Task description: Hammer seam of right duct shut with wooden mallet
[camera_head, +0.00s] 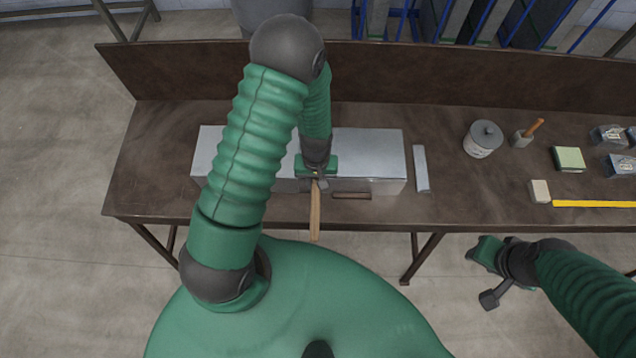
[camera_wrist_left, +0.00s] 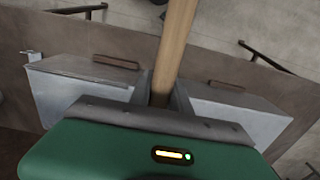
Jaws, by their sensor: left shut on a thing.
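My left gripper (camera_head: 318,180) is shut on the wooden handle of the mallet (camera_head: 315,212), above the front edge of the ducts. The handle sticks out toward me, and it also shows in the left wrist view (camera_wrist_left: 175,45). The mallet head is not visible. The grey metal right duct (camera_head: 372,150) lies on the bench to the right of the gripper; the left duct (camera_head: 208,150) is partly covered by my left arm. The wrist view shows a gap between two ducts. My right gripper is at the lower right, off the bench; its jaw state is unclear.
On the brown bench (camera_head: 455,195) right of the ducts are a narrow metal strip (camera_head: 421,168), a grey canister (camera_head: 483,139), a brush in a cup (camera_head: 523,137), a green block (camera_head: 568,159), a pale block (camera_head: 540,191) and a yellow ruler (camera_head: 590,204). A low backboard (camera_head: 480,75) runs behind.

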